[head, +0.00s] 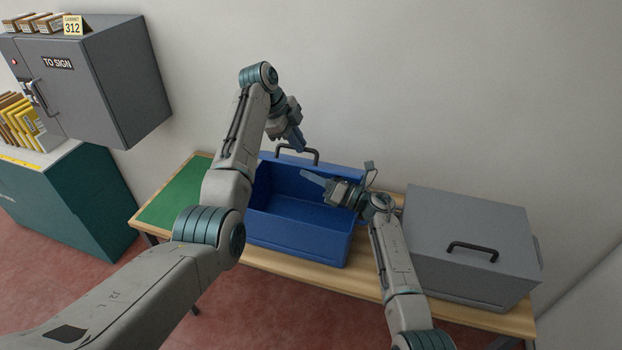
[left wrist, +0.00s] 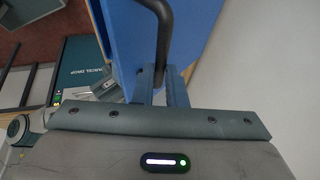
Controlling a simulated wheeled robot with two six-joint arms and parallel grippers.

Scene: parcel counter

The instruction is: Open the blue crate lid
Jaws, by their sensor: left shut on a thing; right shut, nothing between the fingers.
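The blue crate (head: 295,232) stands on the wooden table with its top open and its inside looks empty. Its blue lid is swung up at the back, with a dark bar handle (head: 316,158) at its upper edge. My left gripper (head: 297,143) is shut on this handle from above. The left wrist view shows the handle (left wrist: 164,35) running between the fingers (left wrist: 163,88), with the blue lid (left wrist: 128,45) behind it. My right gripper (head: 312,179) is shut and empty, above the crate's opening, pointing left. My left arm hides the crate's left end.
A grey lidded crate (head: 470,225) with a dark handle stands on the right of the table (head: 262,262). A green mat (head: 178,198) lies on the left. A grey cabinet (head: 110,80) hangs on the wall above a dark green counter (head: 75,200).

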